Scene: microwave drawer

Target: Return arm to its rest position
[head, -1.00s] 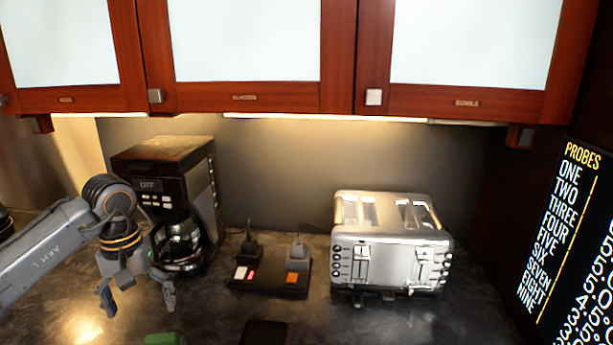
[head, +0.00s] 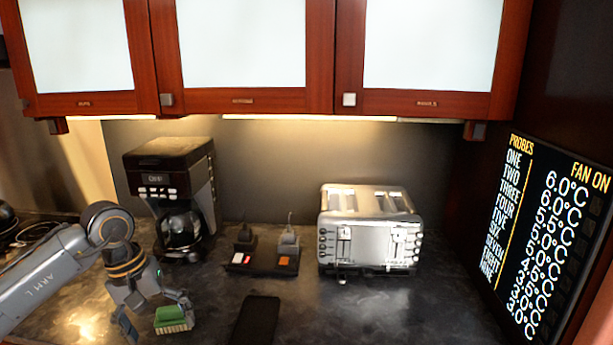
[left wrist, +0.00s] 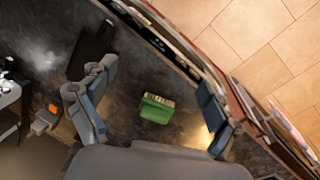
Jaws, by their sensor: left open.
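My left arm comes in from the left of the head view. My left gripper (head: 155,318) points down over the counter, its fingers apart. A green sponge-like block with a pale side (head: 172,318) shows near the fingers in the head view. In the left wrist view the green block (left wrist: 155,109) lies on the dark counter, apart from and between the open fingers of the left gripper (left wrist: 150,118), which holds nothing. My right gripper is not in view.
A coffee maker (head: 170,175) stands behind the gripper. To its right are a dark switch block with plugs (head: 262,260), a black flat slab (head: 257,318) and a silver toaster (head: 370,232). Wall cabinets (head: 244,104) hang above. A probe display (head: 555,250) is at right.

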